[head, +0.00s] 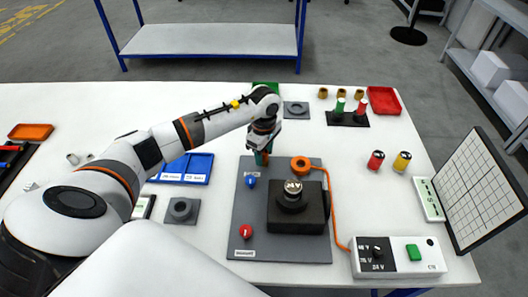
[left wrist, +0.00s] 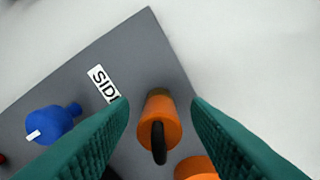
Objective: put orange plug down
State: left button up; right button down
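An orange plug (left wrist: 160,122) with a black loop on it is on the grey board (left wrist: 130,60), near a board edge and a white label, in the left wrist view. My left gripper (left wrist: 160,100) has its two teal fingers spread on either side of the plug, with gaps visible. In the head view the left gripper (head: 262,158) is at the far left corner of the grey board (head: 255,220) and seems to hide this plug. A second orange part (left wrist: 195,168) shows at the lower edge of the left wrist view. My right gripper is not in view.
An orange ring (head: 300,164) lies on the board, beside an orange cable leading to a white control box (head: 400,257). A black block with a metal top (head: 292,195), a blue knob (head: 251,182) and a red knob (head: 245,231) stand on the board.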

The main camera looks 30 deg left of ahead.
pick_arm(q)
jog(key=shift+r, duration=0.15)
notch_tip(320, 180, up, 11)
jog(key=b, duration=0.3)
jog(key=shift+r, duration=0.55)
